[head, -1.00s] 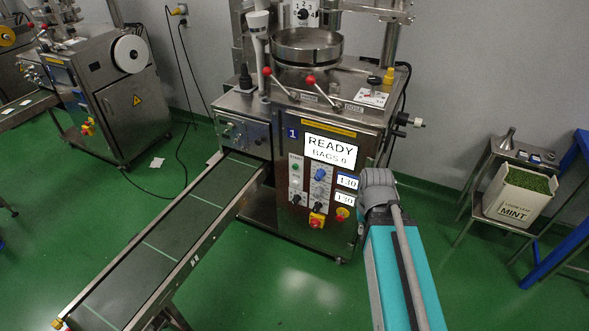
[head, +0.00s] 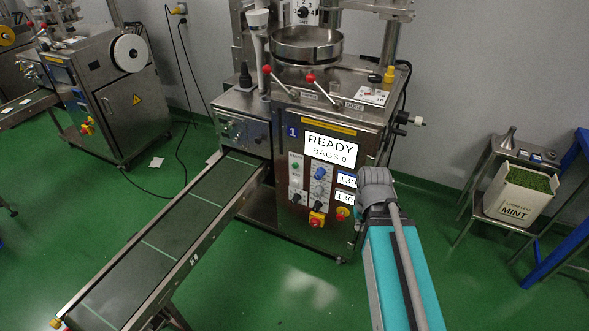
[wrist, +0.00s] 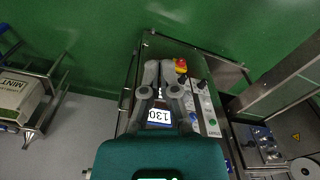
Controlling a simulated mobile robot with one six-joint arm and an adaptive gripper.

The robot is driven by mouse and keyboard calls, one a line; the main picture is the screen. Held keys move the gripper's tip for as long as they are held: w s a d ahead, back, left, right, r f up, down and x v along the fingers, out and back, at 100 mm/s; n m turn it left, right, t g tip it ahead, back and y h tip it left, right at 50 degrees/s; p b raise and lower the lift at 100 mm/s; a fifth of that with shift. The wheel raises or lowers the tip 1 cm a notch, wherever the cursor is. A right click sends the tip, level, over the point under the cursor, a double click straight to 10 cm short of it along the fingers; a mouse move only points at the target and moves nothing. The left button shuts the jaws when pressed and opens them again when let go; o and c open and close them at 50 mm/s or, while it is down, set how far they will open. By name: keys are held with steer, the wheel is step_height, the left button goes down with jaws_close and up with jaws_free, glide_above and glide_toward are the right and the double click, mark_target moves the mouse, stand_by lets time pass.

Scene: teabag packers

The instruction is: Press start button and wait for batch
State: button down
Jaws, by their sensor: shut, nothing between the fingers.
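The packing machine (head: 330,235) stands in the middle of the head view, with its screen (head: 330,149) reading READY, BAGS 0. The green start button (head: 296,166) is on the left of its front panel, under a START label. In the wrist view the panel (wrist: 206,105) appears turned over, with a green button (wrist: 212,122) right of the fingers. My gripper (wrist: 160,66) is shut and empty, its fingers in front of the panel near the 1.30 display (wrist: 159,117). In the head view the fingers are hidden behind my arm.
A red and yellow stop knob (head: 316,219) sits low on the panel. The conveyor (head: 165,245) runs out to the lower left and looks empty. A MINT box (head: 515,200) stands on a metal stand at right. Another machine (head: 125,105) stands at left.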

mark_target(295, 166)
steer(key=w+a+f+m+t+y+b, duration=0.1)
steer(key=w+a+f+t+y+b, duration=0.1)
steer(key=w+a+f+t+b, duration=0.3)
steer(key=w+a+f+m+t+y+b, duration=0.1)
steer(key=w+a+f+t+b, duration=0.3)
steer(key=w+a+b, duration=0.7)
steer(key=w+a+f+m+t+y+b, duration=0.1)
steer(key=w+a+f+t+y+b, duration=0.2)
steer(key=w+b, duration=1.3)
steer(key=a+f+t, duration=0.2)
steer(key=a+f, duration=0.2)
steer(key=a, duration=0.2)
steer(key=shift+w+f+t, duration=0.15)
steer(key=shift+f+t, duration=0.15)
steer(key=shift+f, duration=0.05)
steer(key=shift+w+d, duration=0.6)
steer(key=shift+w, duration=0.75)
steer(key=shift+w+d, duration=0.55)
steer(key=shift+w, duration=0.8)
steer(key=shift+w+d, duration=0.6)
steer(key=shift+w, duration=0.75)
